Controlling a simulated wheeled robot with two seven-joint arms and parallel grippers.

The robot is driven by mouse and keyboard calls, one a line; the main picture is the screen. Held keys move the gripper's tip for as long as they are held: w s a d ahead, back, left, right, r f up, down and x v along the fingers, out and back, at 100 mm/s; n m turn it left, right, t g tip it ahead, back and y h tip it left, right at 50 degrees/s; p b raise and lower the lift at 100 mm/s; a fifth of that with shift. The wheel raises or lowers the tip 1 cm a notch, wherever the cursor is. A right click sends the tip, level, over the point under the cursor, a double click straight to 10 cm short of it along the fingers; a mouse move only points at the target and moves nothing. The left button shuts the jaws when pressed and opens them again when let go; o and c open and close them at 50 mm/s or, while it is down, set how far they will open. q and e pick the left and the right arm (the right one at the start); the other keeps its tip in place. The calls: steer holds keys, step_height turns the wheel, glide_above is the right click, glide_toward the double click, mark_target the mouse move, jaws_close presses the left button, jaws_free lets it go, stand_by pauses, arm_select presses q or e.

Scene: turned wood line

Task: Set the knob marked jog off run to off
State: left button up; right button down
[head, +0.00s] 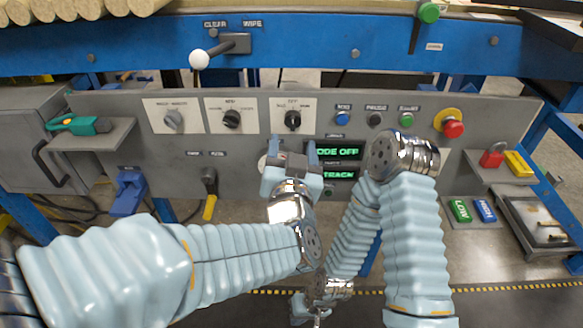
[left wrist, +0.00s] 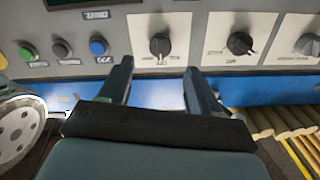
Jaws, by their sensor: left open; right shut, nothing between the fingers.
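The knob marked jog off run (head: 292,120) is a black rotary knob on a white plate, the rightmost of three on the grey panel. Its small lettering is hard to read; the top word looks like OFF. Its pointer appears roughly upright, toward that word. A green display (head: 338,152) below reads "ODE OFF", partly covered. My left gripper (head: 291,163) is open and empty just below the knob, apart from it. In the left wrist view, upside down, the knob (left wrist: 160,45) lies ahead between the fingers (left wrist: 158,70). My right gripper (head: 318,317) is low at the picture's bottom edge, shut and empty.
Two other knobs (head: 232,118) (head: 172,120) are to the left. Small buttons (head: 375,119) and a red emergency stop (head: 453,128) are to the right. A white-balled lever (head: 199,59) sticks out above. My right arm stands before the panel's lower right part.

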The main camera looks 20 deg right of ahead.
arm_select(q)
steer(key=v, duration=0.6)
